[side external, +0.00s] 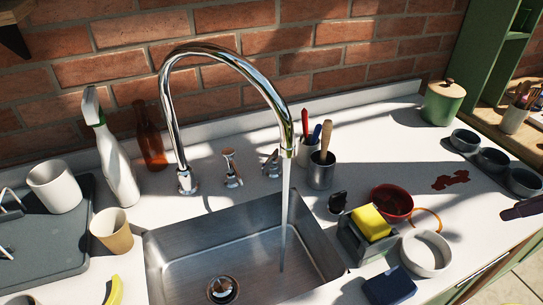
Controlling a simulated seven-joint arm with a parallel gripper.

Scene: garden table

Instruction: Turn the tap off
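The tap (171,115) is a tall chrome gooseneck at the back of the steel sink (190,240). Its spout arches to the right, and a thin stream of water (284,215) runs from it into the basin. Two small chrome handles stand to the right of its base: a left handle (231,168) and a right handle (271,164). I cannot tell from their angles which one is turned open. The spout's end passes close to the right handle in the picture. My gripper is not in this view.
Left of the tap stand a white spray bottle (117,165) and a brown bottle (151,140). A tan cup (112,232) is by the sink's left edge. Right are a metal utensil cup (321,171), a sponge caddy (358,244) and a red bowl (393,202). The right-rear counter is mostly clear.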

